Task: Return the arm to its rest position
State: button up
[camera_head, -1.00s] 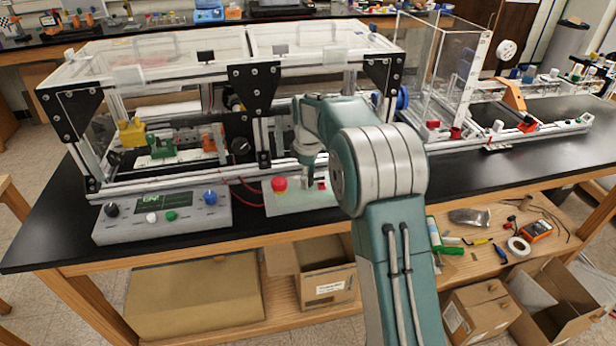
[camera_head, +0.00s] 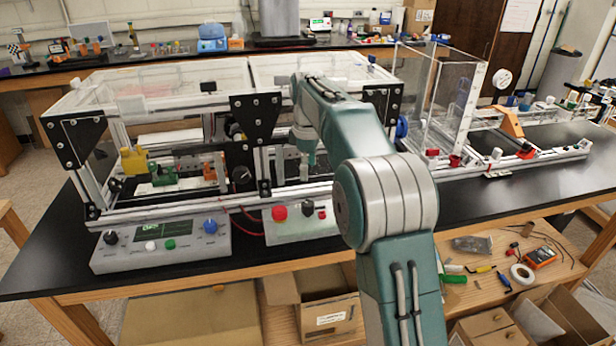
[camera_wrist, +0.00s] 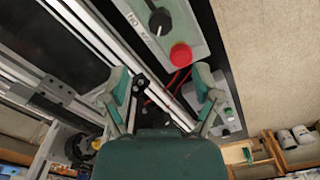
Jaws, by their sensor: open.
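My teal and grey arm rises in front of the bench, and its upper joint and forearm show in the head view. My gripper (camera_head: 304,172) hangs downward at the forearm's end, above and behind the small control panel (camera_head: 290,232), apart from it. In the wrist view my gripper (camera_wrist: 165,98) has its two fingers spread wide with nothing between them. The red button (camera_wrist: 181,55) and black switch (camera_wrist: 160,21) on the panel lie beyond the fingers; the red button also shows in the head view (camera_head: 280,212).
A grey console (camera_head: 160,250) with knobs is at left. A clear enclosure (camera_head: 440,95) and rail stand at right. Tools and a multimeter (camera_head: 539,257) lie on the lower shelf.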

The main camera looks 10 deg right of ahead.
jog(key=s+r+m+t, duration=0.1)
jog(key=s+r+m, duration=0.25)
jog(key=s, duration=0.45)
jog(key=s+r+m+t, duration=0.2)
jog(key=s+r, duration=0.2)
jog(key=s, duration=0.5)
jog(key=s+f+m+t, duration=0.1)
jog(key=s+f+m, duration=0.2)
jog(key=s, duration=0.6)
jog(key=s+f+m+t, duration=0.1)
jog(key=s+f+m, duration=0.2)
jog(key=s, duration=0.7)
jog(key=shift+s+f+m+t, duration=0.3)
jog(key=shift+f+m, duration=0.05)
jog(key=shift+f, duration=0.15)
